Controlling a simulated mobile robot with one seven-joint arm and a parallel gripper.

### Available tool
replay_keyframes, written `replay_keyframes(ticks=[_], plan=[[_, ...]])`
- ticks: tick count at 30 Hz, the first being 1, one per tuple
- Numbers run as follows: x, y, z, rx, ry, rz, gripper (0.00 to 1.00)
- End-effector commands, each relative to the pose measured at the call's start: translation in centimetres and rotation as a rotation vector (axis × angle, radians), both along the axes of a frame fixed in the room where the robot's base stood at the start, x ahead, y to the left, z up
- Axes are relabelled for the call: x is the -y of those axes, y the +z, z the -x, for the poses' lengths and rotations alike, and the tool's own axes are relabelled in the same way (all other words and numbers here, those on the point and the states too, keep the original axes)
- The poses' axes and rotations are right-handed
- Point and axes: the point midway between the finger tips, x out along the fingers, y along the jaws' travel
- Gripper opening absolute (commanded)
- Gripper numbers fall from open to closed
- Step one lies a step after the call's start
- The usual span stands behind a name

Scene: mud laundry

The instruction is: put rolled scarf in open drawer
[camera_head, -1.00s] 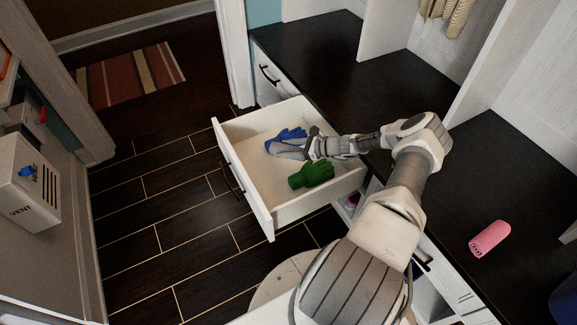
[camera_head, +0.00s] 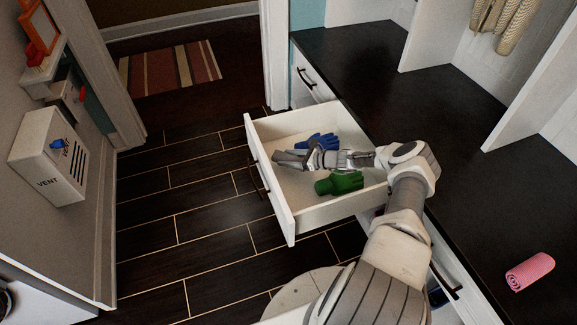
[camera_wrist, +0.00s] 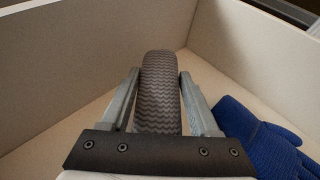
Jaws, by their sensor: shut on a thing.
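My gripper (camera_head: 312,160) is inside the open white drawer (camera_head: 271,194), shut on a grey rolled scarf (camera_head: 289,158). In the wrist view the scarf (camera_wrist: 158,90) is a dark grey roll with a zigzag weave, held between the two fingers (camera_wrist: 160,100). The scarf lies near the drawer's front panel, within its walls. I cannot tell whether it touches the drawer floor. A blue glove (camera_head: 320,141) lies in the drawer behind the gripper; it also shows at the right in the wrist view (camera_wrist: 262,143). A green glove (camera_head: 340,183) lies nearer the drawer's right wall.
The drawer sticks out from under a black countertop (camera_head: 390,100). A pink roll (camera_head: 530,271) lies on the counter at lower right. A white vent box (camera_head: 48,155) is on the left wall. The dark plank floor (camera_head: 190,215) left of the drawer is clear.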

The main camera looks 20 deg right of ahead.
Motion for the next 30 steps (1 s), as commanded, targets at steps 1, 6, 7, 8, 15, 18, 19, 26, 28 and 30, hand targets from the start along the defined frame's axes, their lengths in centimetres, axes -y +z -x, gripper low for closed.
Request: replay_keyframes(ticks=[1,6,7,8,15,18,19,26,28,30], plan=[[-0.1,-1.2,0.0,-0.001,0.000,-0.002,0.02],[0.0,-3.5,0.0,-0.001,-0.001,-0.002,0.02],[0.0,-3.5,0.1,-0.001,0.000,-0.001,0.02],[0.0,-3.5,0.0,-0.001,0.000,-0.001,0.02],[0.0,-3.4,0.1,-0.001,0.000,-0.001,0.02],[0.0,-3.5,0.1,-0.001,0.000,0.000,0.75],[0.0,-3.5,0.1,-0.001,0.000,0.000,0.80],[0.0,-3.5,0.1,-0.001,0.000,-0.001,0.92],[0.0,-3.5,0.1,-0.001,0.000,-0.001,0.92],[0.0,-3.4,0.1,-0.001,0.000,-0.001,0.92]])
